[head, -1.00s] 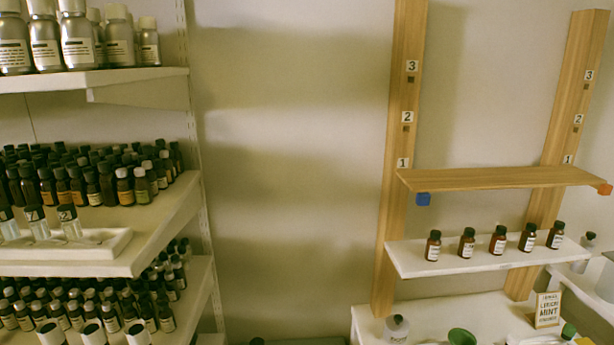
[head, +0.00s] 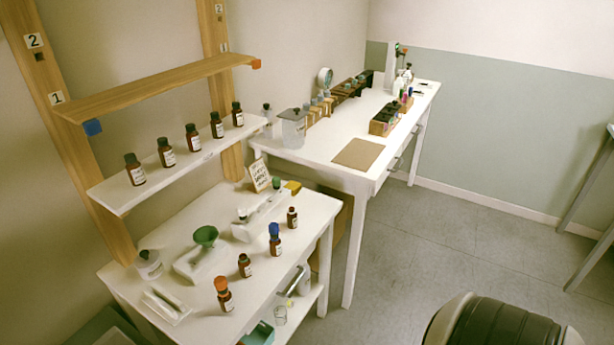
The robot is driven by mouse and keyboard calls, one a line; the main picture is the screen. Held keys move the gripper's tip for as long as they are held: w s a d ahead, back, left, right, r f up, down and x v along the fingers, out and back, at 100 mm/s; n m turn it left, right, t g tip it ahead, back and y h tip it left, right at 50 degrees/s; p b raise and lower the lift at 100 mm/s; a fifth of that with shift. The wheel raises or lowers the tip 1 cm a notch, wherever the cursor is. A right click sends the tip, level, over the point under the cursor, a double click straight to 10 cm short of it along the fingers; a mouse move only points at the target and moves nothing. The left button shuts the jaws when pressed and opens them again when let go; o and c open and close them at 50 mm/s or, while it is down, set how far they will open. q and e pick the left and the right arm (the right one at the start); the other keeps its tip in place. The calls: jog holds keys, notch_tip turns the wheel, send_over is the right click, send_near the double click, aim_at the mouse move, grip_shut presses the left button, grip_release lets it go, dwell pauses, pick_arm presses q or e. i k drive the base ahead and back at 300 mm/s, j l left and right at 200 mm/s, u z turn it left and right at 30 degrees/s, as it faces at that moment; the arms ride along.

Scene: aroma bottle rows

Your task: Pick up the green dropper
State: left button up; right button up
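A small green-topped piece (head: 277,183), likely the green dropper, stands at the back of a white holder (head: 256,222) on the near white table (head: 130,280). It is small in the head view, and its lower part is hard to make out. A white-topped piece (head: 242,214) stands at the holder's other end. Neither of my grippers is in view.
Several brown bottles line the white shelf (head: 120,192) above. A second white table (head: 320,145) stands beyond; grey floor (head: 440,230) is open at right.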

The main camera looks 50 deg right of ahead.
aim_at(276, 180)
jog(key=z, duration=1.25)
